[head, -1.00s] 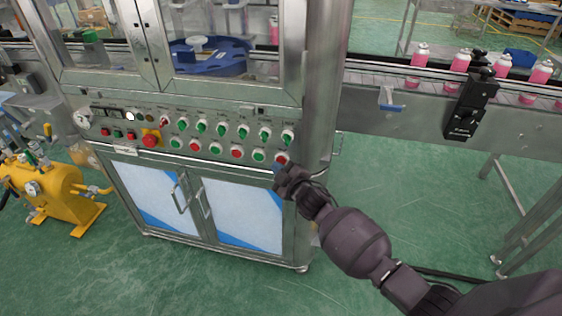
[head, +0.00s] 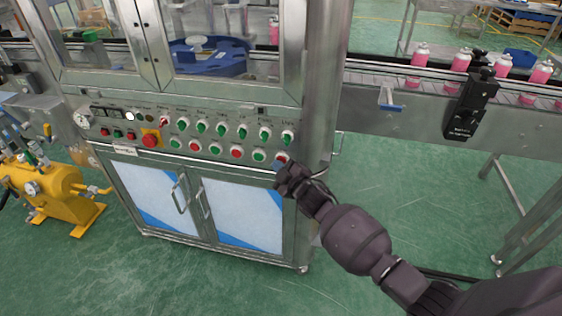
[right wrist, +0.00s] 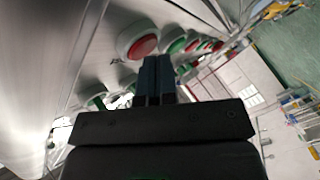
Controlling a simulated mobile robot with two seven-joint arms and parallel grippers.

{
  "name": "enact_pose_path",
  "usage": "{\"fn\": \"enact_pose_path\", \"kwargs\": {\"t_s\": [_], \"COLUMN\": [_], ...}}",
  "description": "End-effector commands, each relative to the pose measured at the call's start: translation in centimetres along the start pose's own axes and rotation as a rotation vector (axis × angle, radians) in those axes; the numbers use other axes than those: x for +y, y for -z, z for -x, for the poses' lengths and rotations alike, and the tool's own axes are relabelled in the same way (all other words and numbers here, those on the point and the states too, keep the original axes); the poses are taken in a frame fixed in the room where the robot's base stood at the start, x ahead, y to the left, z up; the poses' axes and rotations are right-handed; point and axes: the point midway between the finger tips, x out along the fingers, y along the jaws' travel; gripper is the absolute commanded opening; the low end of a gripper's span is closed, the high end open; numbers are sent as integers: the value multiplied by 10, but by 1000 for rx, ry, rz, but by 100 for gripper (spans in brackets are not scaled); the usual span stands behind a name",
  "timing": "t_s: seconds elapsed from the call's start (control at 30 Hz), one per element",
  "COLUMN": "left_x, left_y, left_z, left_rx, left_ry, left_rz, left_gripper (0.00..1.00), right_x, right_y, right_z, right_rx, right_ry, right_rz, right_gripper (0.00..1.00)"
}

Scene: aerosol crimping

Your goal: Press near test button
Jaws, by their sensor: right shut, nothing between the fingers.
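The control panel on the machine front has two rows of round buttons and knobs. A red button (head: 281,158) with a white ring ends the lower row at the right, beside my right gripper (head: 277,166). This red button (right wrist: 143,45) also shows in the right wrist view, just past the fingertips of my shut, empty right gripper (right wrist: 157,62). The fingertips look close to it; I cannot tell whether they touch. The panel labels are too small to read, so I cannot tell which button is the test button. My left gripper is not in view.
Green knobs (head: 265,133) line the upper row, and more red and green buttons (head: 236,152) lie left of the gripper. A red emergency knob (head: 150,140) sits further left. Cabinet doors (head: 236,211) are below. A conveyor (head: 430,115) with pink cans runs at the right.

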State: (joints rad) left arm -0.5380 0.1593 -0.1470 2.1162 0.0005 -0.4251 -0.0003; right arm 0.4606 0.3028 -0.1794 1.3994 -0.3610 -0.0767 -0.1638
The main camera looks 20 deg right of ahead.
Motion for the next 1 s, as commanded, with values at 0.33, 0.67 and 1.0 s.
{"fn": "enact_pose_path", "kwargs": {"t_s": [0.33, 0.67, 1.0], "left_x": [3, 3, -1], "left_y": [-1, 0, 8], "left_z": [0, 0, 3], "left_rx": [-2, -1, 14], "left_ry": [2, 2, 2], "left_rz": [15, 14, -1], "left_gripper": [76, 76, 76], "right_x": [2, 2, -4], "right_y": [-2, -1, 7], "right_z": [-2, -2, 8], "right_rx": [0, 0, 1], "right_ry": [0, -1, -2], "right_rz": [0, 0, 0], "right_gripper": [0, 0, 0]}}
